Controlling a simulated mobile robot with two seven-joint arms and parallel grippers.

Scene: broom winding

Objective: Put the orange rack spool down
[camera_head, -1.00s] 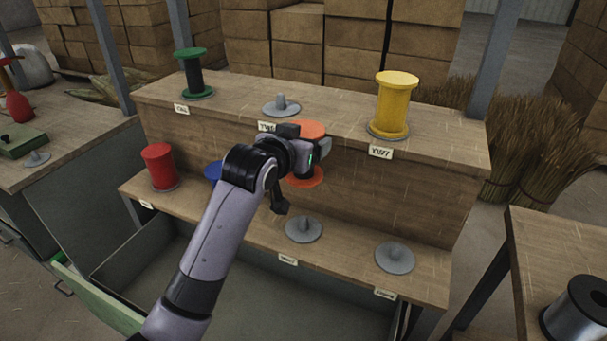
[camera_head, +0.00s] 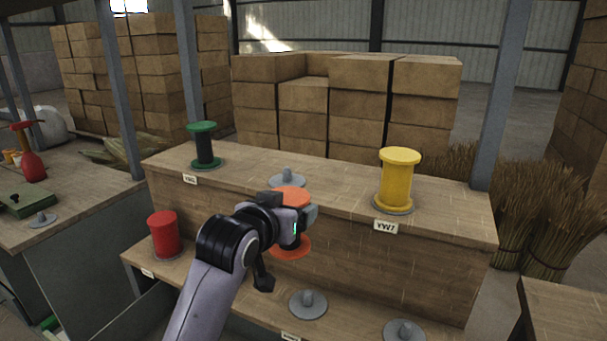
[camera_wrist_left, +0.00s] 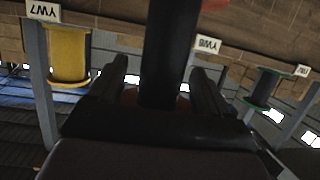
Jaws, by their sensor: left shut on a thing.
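The orange rack spool (camera_head: 291,247) hangs upright in front of the rack's upper step in the head view. My left gripper (camera_head: 294,226) is shut on its middle, between the two orange flanges. In the left wrist view the spool's dark core (camera_wrist_left: 170,50) stands between the fingers of my left gripper (camera_wrist_left: 160,88). An empty grey peg base (camera_head: 287,177) on the upper shelf is just behind the spool, partly hidden by it. My right gripper is in neither view.
On the upper shelf a green spool (camera_head: 204,146) stands left and a yellow spool (camera_head: 397,181) right. A red spool (camera_head: 164,234) stands on the lower shelf. Empty peg bases (camera_head: 308,303) and (camera_head: 404,331) are on the lower shelf. Straw bundles (camera_head: 540,215) are at right.

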